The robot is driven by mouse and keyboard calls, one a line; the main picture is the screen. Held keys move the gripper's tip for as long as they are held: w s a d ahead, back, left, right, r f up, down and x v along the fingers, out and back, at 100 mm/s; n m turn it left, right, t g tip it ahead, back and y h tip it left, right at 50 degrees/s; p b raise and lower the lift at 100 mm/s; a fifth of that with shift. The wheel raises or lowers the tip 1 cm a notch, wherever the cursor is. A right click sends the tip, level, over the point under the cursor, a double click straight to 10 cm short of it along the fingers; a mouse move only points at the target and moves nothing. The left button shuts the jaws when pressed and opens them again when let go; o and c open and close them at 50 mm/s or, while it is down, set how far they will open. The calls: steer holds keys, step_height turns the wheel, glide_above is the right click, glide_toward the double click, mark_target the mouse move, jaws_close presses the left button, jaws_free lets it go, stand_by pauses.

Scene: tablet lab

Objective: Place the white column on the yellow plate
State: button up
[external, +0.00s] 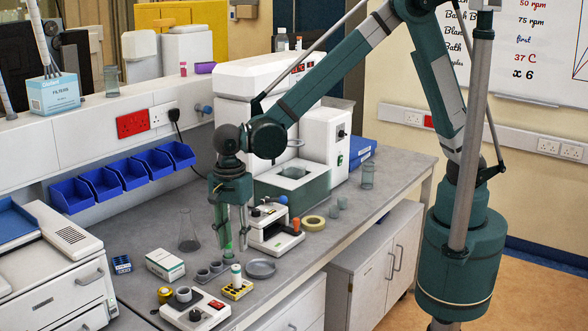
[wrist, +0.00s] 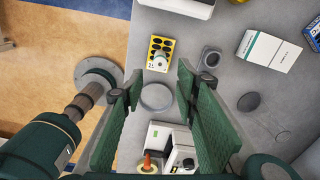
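The yellow plate (external: 246,293), a small block with dark round holes, lies near the bench's front edge; it also shows in the wrist view (wrist: 167,41). The white column (external: 236,272), a short pale cylinder with a green band, stands upright on it; in the wrist view it shows from above (wrist: 161,63) at the plate's lower part. Whether it sits in a hole I cannot tell. My gripper (external: 232,253) points down above and behind the column.
A round grey dish (external: 261,268) lies right of the plate, with small grey cups (external: 203,276) to its left. A white device (external: 195,315) stands in front, a white box (external: 165,265) at left.

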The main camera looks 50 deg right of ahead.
steer(key=w+d+r+n+t+y, duration=0.15)
steer(key=d+r, duration=0.35)
steer(key=d, duration=0.6)
steer(key=w+d+r+n+t, duration=0.1)
steer(key=w+d+r+n, duration=0.35)
steer(key=d, duration=0.75)
steer(key=w+d+r+n+t, duration=0.1)
steer(key=d+r, duration=0.6)
steer(key=d, duration=0.4)
steer(key=s+d+n+t, duration=0.1)
steer(key=s+d+n, duration=0.2)
steer(key=d, duration=0.6)
steer(key=s+d+n+t+h, duration=0.1)
steer(key=s+d+n, duration=0.2)
steer(key=d, duration=0.6)
steer(key=s+d+r+n+t, duration=0.1)
steer(key=s+d+n, duration=0.1)
steer(key=s+d, duration=0.4)
steer(key=d, duration=0.4)
steer(key=shift+s+n+t, duration=0.35)
steer(key=shift+n, duration=0.05)
